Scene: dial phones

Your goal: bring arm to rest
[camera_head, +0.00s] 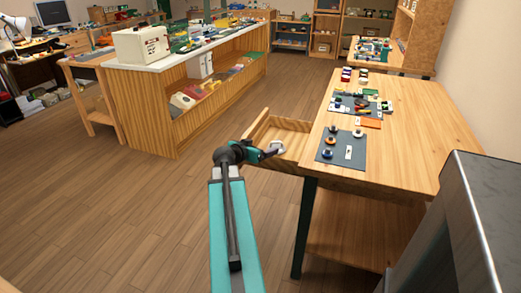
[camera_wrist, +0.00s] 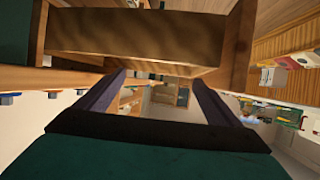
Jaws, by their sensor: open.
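My teal and dark arm reaches forward from the bottom of the head view, and my gripper (camera_head: 270,153) is at the front left of an open wooden drawer (camera_head: 290,124). The drawer sticks out from the left side of the wooden table (camera_head: 415,120). In the wrist view my gripper (camera_wrist: 157,86) has its two dark fingers apart, with nothing held between them. The drawer's wooden panel (camera_wrist: 140,38) fills the upper part of that view, close to the fingers. A small pale thing (camera_head: 278,146) shows by the gripper tip; I cannot tell what it is.
A dark mat (camera_head: 341,155) with small parts lies on the table's near end, and more parts lie behind it. A long wooden counter (camera_head: 140,105) with a white box (camera_head: 142,43) stands at the left. The floor (camera_head: 110,215) at the left is clear.

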